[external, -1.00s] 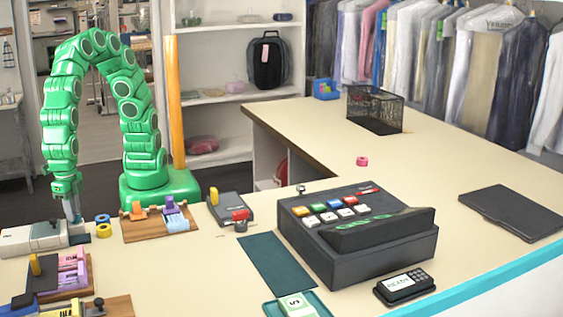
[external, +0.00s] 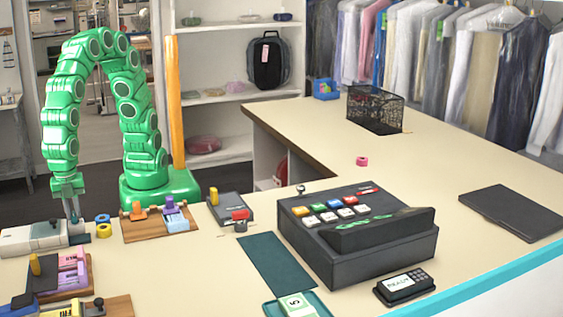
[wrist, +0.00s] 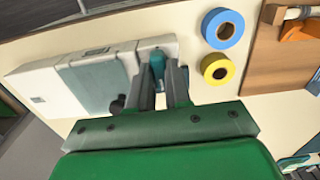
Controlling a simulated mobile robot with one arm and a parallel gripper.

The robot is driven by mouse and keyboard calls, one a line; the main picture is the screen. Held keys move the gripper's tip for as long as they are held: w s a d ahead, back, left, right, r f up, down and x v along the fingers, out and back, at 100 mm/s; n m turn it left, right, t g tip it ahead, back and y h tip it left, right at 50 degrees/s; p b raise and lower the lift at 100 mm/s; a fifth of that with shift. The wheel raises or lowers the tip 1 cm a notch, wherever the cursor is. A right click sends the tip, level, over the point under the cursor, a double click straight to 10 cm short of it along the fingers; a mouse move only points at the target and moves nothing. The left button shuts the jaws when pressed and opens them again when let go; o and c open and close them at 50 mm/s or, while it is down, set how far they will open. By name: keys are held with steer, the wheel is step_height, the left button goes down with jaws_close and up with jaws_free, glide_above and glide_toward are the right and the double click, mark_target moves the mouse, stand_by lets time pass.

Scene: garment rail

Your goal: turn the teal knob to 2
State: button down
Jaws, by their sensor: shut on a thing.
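The teal knob (wrist: 157,62) sits at the right end of a white device with a small display (wrist: 92,80). In the wrist view it shows between the fingertips of my gripper (wrist: 160,75), which is shut on it. In the external view my gripper (external: 71,212) points down at the right end of the white device (external: 32,238). The fingers hide most of the knob, and I cannot read any number or mark beside it.
A blue tape roll (wrist: 223,27) and a yellow tape roll (wrist: 218,69) lie just right of the knob. A wooden board (external: 150,232) with stamps is further right.

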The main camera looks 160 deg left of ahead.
steer(key=m, duration=0.4)
steer(key=shift+m, duration=0.3)
steer(key=m, duration=0.4)
steer(key=shift+m, duration=0.3)
steer(key=m, duration=0.4)
steer(key=shift+m, duration=2.4)
steer(key=c, duration=1.1)
jaws_free()
steer(key=shift+o, duration=0.2)
steer(key=shift+r, duration=0.15)
